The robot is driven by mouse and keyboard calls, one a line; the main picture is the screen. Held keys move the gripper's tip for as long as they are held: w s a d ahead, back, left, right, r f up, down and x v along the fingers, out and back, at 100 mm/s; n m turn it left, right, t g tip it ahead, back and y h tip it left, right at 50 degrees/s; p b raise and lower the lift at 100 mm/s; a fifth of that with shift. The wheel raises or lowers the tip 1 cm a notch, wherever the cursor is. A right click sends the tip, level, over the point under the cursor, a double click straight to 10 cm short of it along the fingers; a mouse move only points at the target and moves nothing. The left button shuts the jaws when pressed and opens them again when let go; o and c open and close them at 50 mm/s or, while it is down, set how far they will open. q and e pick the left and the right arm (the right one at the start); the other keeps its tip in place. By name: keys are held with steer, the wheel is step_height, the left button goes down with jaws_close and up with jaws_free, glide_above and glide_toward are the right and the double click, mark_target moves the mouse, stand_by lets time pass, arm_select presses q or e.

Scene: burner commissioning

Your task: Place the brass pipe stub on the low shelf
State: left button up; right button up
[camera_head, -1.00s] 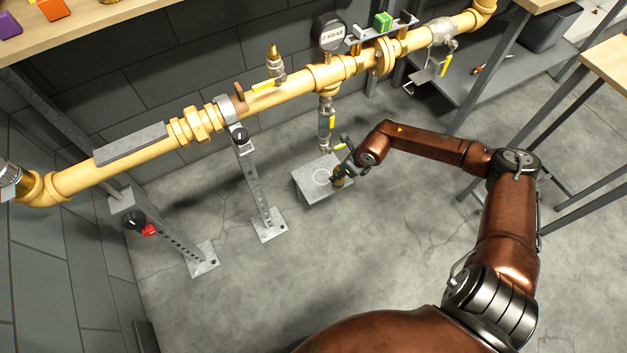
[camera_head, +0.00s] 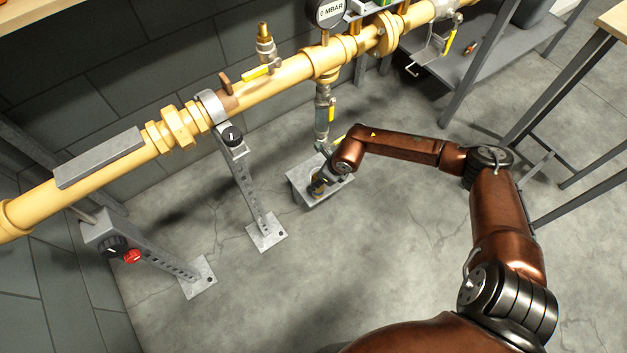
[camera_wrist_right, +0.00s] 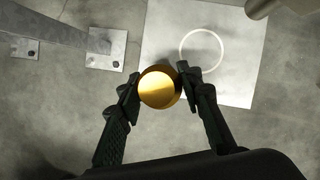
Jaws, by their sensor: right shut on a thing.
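The brass pipe stub (camera_wrist_right: 158,89) shows end-on as a round golden disc in the wrist view, between the two dark fingers of my right gripper (camera_wrist_right: 159,85), which is shut on it. In the head view my right gripper (camera_head: 319,182) and the stub are small, over the low shelf. The low shelf (camera_wrist_right: 238,82) is a pale grey plate with a white ring marked on it. In the wrist view the stub overlaps the plate's lower left part, beside the ring. I cannot tell whether it touches the plate. My left gripper is not in view.
The yellow pipe (camera_head: 285,78) with a gauge (camera_head: 328,12) runs above and behind the shelf. A vertical valve branch (camera_head: 322,115) hangs down close behind my gripper. A perforated support post (camera_head: 247,185) stands left of the shelf. The floor in front is clear.

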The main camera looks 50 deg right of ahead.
steer(key=shift+f, duration=0.35)
steer(key=shift+r, duration=0.15)
steer(key=o, duration=1.4)
steer(key=shift+f, duration=0.2)
steer(key=shift+r, duration=0.1)
